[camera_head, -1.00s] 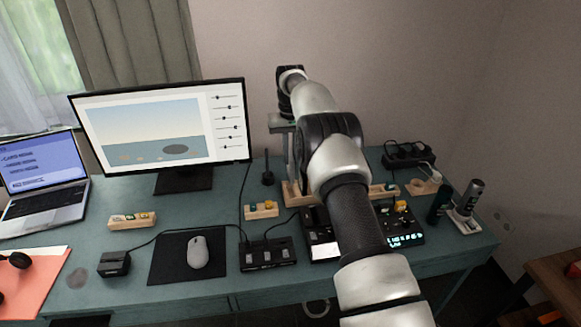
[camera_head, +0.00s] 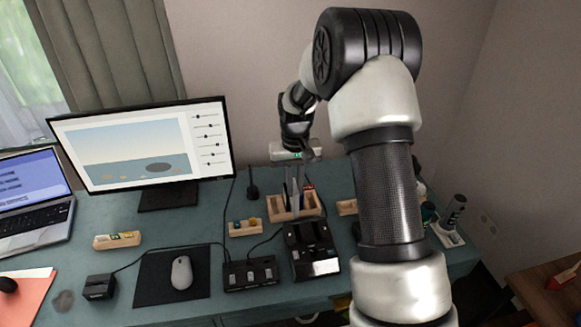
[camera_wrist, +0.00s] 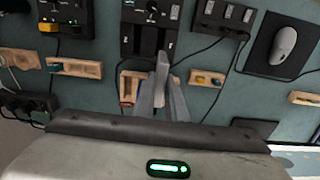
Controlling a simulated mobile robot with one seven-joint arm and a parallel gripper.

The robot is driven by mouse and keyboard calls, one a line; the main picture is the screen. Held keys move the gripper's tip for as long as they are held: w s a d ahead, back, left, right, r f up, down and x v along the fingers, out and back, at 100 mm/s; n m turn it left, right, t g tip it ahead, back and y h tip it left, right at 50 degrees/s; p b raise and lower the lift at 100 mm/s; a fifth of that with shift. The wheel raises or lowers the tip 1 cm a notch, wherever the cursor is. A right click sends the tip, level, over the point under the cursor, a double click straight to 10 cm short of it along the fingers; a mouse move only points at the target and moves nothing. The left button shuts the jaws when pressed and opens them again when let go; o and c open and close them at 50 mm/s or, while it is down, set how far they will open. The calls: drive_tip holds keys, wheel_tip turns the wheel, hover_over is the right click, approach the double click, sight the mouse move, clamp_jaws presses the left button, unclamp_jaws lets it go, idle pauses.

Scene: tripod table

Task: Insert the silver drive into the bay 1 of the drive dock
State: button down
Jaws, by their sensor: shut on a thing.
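My gripper (camera_head: 292,200) hangs fingers-down over the back middle of the desk, above or in front of a wooden holder. In the wrist view, its fingers (camera_wrist: 162,98) are shut on a thin grey upright piece, the silver drive (camera_wrist: 162,66). The drive is narrow and partly hidden between the fingers. The drive dock (camera_head: 312,250) is a black box with dark slots in its top and a pale label at the front. It stands nearer the front edge than my gripper, and shows at the top of the wrist view (camera_wrist: 142,42).
The wooden holder (camera_head: 314,210) is behind the dock. A black switch box (camera_head: 250,274) with cables stands left of the dock, then a mouse (camera_head: 181,272) on a dark pad. A small wooden tray (camera_head: 244,228) and monitor (camera_head: 150,150) are at back left.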

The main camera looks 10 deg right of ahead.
drive_tip(key=s, duration=0.3)
drive_tip(key=shift+s+d+r, duration=0.1)
drive_tip(key=shift+s+d, duration=0.15)
drive_tip(key=shift+s, duration=0.05)
drive_tip(key=shift+f+b, duration=1.85)
drive_tip(key=shift+f, duration=1.05)
drive_tip(key=shift+f+b, duration=1.9)
drive_tip(key=shift+f, duration=0.65)
drive_tip(key=c, duration=1.7)
unclamp_jaws()
wheel_tip(320, 180, up, 18)
drive_tip(key=shift+f+p, duration=0.25)
drive_tip(key=shift+p, duration=0.5)
